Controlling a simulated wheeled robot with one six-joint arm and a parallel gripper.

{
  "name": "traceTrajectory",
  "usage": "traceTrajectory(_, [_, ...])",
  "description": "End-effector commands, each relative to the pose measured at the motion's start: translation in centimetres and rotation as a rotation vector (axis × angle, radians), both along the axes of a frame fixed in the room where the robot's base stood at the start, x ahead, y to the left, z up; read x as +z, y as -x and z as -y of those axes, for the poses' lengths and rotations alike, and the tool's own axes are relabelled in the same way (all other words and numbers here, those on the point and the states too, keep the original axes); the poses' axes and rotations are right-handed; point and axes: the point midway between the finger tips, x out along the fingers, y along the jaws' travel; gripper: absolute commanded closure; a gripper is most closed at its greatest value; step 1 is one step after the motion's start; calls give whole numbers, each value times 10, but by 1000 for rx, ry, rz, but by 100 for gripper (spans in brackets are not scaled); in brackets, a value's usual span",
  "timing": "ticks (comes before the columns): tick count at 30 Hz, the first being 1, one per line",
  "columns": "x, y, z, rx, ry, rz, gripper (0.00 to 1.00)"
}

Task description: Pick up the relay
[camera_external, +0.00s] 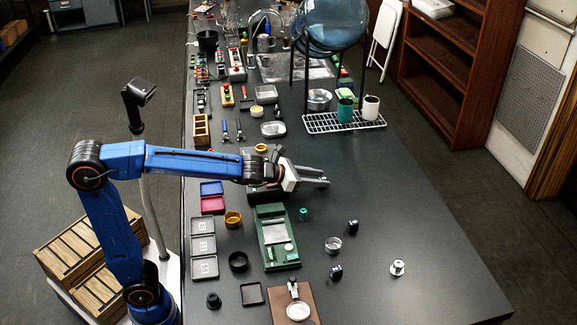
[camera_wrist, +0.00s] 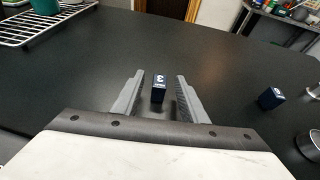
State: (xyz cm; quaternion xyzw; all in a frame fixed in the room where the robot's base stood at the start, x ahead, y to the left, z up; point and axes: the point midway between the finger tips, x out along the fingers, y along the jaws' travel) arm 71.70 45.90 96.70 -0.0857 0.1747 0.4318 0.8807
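Two small dark blue blocks with white marks look like relays. One block (camera_external: 352,226) stands on the right part of the table and the other block (camera_external: 336,272) stands nearer the front. In the wrist view, one block (camera_wrist: 159,87) with a white "3" appears between my fingertips in the picture, but stands on the table beyond them. The other block (camera_wrist: 271,98) is off to the right. My gripper (camera_external: 327,176) is open and empty above the table, pointing right; its two fingers (camera_wrist: 158,78) are spread apart in the wrist view.
A metal cup (camera_external: 333,245) stands between the blocks, and a small white-topped part (camera_external: 398,268) is to the right. A green fixture (camera_external: 268,222) and a teal part (camera_external: 304,214) are on the left. A wire rack (camera_external: 318,125) is behind.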

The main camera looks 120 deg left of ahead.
Motion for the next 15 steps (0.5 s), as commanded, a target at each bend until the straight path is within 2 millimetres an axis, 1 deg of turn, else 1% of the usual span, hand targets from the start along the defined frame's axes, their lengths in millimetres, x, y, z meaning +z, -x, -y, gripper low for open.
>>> traceTrajectory(7, [-1, -1, -1, 0, 0, 0, 61])
traceTrajectory(8, [0, 0, -1, 0, 0, 0, 68])
traceTrajectory(9, [0, 0, -1, 0, 0, 0, 78])
traceTrajectory(12, [0, 0, -1, 0, 0, 0, 100])
traceTrajectory(15, [0, 0, -1, 0, 0, 0, 100])
